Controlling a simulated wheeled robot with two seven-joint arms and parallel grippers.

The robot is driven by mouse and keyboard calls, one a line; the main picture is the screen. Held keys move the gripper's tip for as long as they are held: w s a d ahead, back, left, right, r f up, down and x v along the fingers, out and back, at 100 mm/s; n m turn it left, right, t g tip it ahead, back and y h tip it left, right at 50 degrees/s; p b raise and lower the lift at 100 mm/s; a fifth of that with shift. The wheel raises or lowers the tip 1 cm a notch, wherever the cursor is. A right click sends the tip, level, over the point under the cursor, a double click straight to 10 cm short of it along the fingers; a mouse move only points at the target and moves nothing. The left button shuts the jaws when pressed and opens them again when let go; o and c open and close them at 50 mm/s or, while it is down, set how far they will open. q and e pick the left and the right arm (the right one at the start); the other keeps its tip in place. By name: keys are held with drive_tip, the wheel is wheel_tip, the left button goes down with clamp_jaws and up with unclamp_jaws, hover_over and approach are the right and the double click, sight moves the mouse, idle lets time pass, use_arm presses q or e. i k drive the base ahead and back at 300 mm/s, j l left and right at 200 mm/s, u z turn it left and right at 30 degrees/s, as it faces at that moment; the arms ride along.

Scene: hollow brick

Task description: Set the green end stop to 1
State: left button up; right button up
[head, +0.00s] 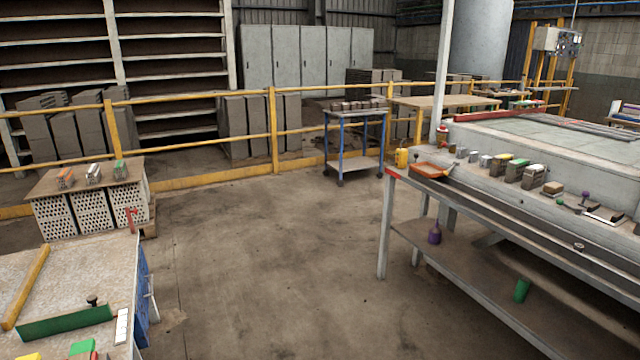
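A long green bar (65,323), which looks like the green end stop, lies on the worn table (75,270) at the lower left. A black knob (92,301) stands at its back edge near the right end. A white marked strip (122,326) lies just right of the bar, along the table's right edge. Its marks are too small to read, so I cannot tell the stop's setting. Neither of my grippers is in view.
A yellow bar (26,288) lies on the same table, left of the green one. Small green (81,347) and yellow pieces show at the bottom edge. A long bench (480,190) with small items stands right. Open floor (260,260) lies between. A yellow railing (200,135) runs behind.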

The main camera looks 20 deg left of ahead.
sight(31, 329)
drive_tip(key=i+u, duration=0.25)
drive_tip(key=u, duration=0.2)
drive_tip(key=i+u, duration=0.4)
drive_tip(key=i+l+u, duration=0.1)
drive_tip(key=u, duration=0.35)
drive_tip(key=i+l+u, duration=0.2)
drive_tip(key=u, duration=0.2)
drive_tip(key=i+l+u, duration=0.3)
drive_tip(key=u, duration=0.15)
drive_tip(key=i+l+u, duration=0.1)
drive_tip(key=l+u, duration=0.3)
